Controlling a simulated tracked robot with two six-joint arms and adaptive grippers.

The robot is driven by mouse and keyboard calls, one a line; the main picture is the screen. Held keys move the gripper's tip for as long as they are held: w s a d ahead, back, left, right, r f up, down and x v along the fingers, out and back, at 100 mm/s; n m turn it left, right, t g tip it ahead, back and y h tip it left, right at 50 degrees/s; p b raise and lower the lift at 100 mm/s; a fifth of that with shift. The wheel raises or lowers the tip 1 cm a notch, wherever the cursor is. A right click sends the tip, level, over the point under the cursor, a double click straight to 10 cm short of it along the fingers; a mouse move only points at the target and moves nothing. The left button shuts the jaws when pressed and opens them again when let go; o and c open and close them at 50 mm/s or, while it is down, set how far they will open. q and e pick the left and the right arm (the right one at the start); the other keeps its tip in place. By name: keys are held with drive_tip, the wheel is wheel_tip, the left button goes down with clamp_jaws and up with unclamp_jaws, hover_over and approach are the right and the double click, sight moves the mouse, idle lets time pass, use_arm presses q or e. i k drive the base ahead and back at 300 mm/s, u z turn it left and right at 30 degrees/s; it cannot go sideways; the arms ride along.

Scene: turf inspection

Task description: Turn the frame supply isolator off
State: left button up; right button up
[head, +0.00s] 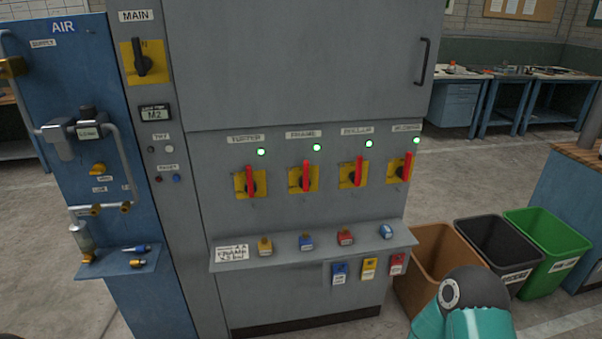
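The frame supply isolator (306,177) is on the grey cabinet front in the head view. It is a red handle on a yellow plate, second from the left in a row of similar isolators. The label above it appears to read FRAME. Its handle stands upright, and the green lamp (317,147) above it is lit. Neither gripper shows. A teal and grey part of my arm (470,318) is at the bottom right, apart from the isolator.
Similar isolators stand beside it: left (249,182), right (353,173) and far right (400,168), all with lit green lamps. A shelf (240,266) below holds several coloured padlocks. A black MAIN switch (143,61) is upper left. Bins (445,250) stand right.

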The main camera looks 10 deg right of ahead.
sight(304, 182)
drive_tip(key=u, duration=0.15)
drive_tip(key=i, duration=1.15)
drive_tip(key=z, duration=0.25)
